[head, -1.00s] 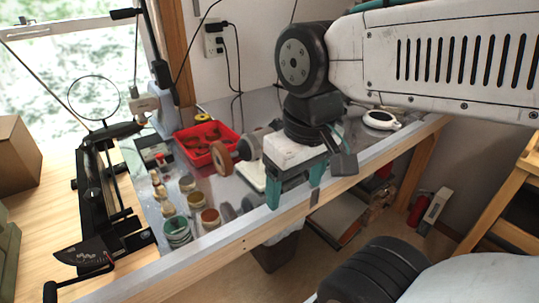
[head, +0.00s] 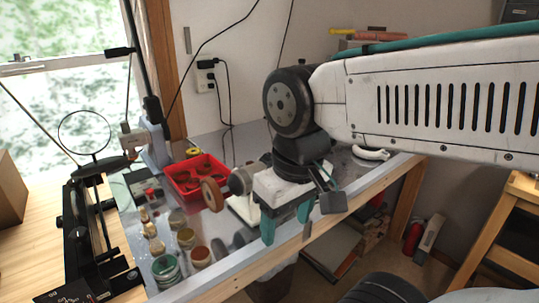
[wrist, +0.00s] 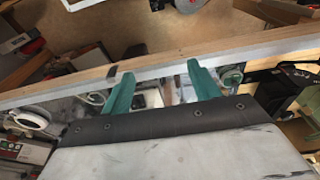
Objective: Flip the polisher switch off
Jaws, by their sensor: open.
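The polisher, with a brown wheel (head: 212,194) and a grey rounded body (head: 241,181), stands on the metal-topped bench beside the red tray. My gripper (head: 287,222) hangs in front of it to the right, over the bench's front edge, and hides part of it. The polisher's switch is not visible in the head view. In the wrist view my gripper (wrist: 163,75) has its two green fingers apart with nothing between them. The fingers reach toward the bench's wooden front edge, and a pale object between them is too small to make out.
A red tray (head: 196,176) lies behind the polisher. Jars (head: 167,268) and bottles stand at the bench's left. A black stand (head: 95,240) with a magnifier is farther left. A white object (head: 370,153) lies at the right. A wooden stool (head: 500,240) stands on the floor at right.

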